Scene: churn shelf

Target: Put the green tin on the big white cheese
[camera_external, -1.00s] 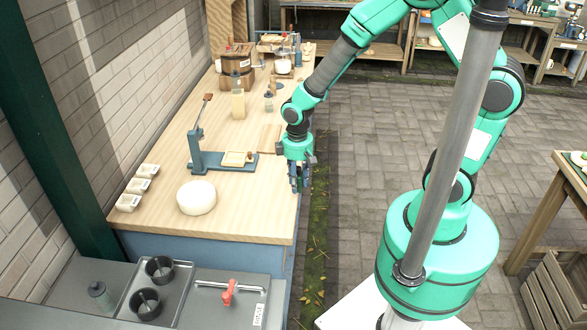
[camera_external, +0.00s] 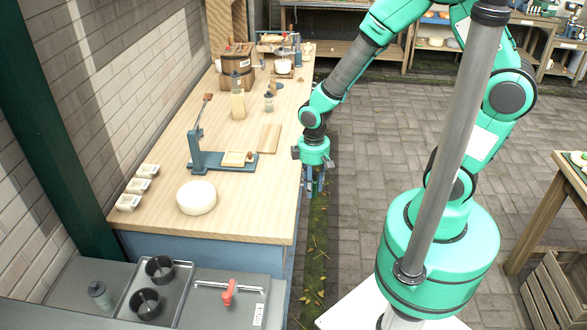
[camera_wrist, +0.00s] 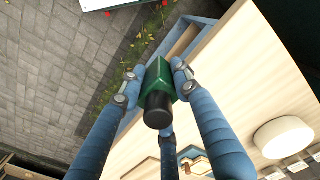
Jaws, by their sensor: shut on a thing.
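My gripper (camera_external: 315,182) hangs beside the right edge of the wooden counter, over the paved strip. In the wrist view my gripper (camera_wrist: 155,85) has its blue fingers closed around the green tin (camera_wrist: 157,78), which has a dark round cap. The tin is hardly visible in the external view, hidden by the gripper. The big white cheese (camera_external: 196,197) is a round white wheel lying flat on the near part of the counter, left of my gripper and apart from it. It also shows at the right of the wrist view (camera_wrist: 284,137).
A blue press with a small wooden board (camera_external: 235,159) stands behind the cheese. Small white pots (camera_external: 138,186) line the left edge. The counter right of the cheese is clear.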

